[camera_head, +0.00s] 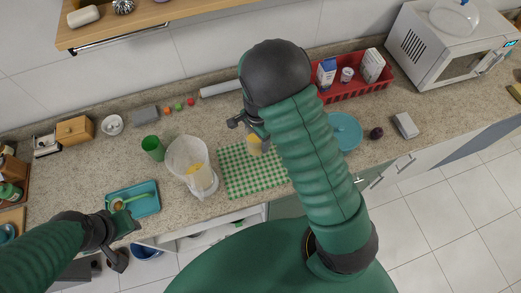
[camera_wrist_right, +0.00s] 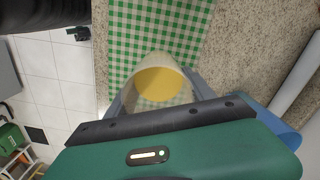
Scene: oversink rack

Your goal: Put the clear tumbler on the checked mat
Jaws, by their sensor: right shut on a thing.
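The clear tumbler (camera_wrist_right: 160,92), with something yellow in or seen through it, is between the fingers of my right gripper (camera_wrist_right: 158,101). In the head view the tumbler (camera_head: 254,146) shows below my right gripper (camera_head: 250,128), partly hidden by my arm. The green-and-white checked mat (camera_head: 241,178) lies flat on the counter beneath it, and also shows in the wrist view (camera_wrist_right: 150,28). The tumbler appears over the mat; I cannot tell whether it touches. My left gripper (camera_head: 122,240) is by the counter's front edge near a teal tray; its opening is unclear.
A blender-like clear jug (camera_head: 190,160) stands just left of the mat, with a green cup (camera_head: 152,148) beyond. The teal tray (camera_head: 143,198) is at the front left. A blue plate (camera_head: 345,131) and red crate (camera_head: 345,90) are right of my right arm.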

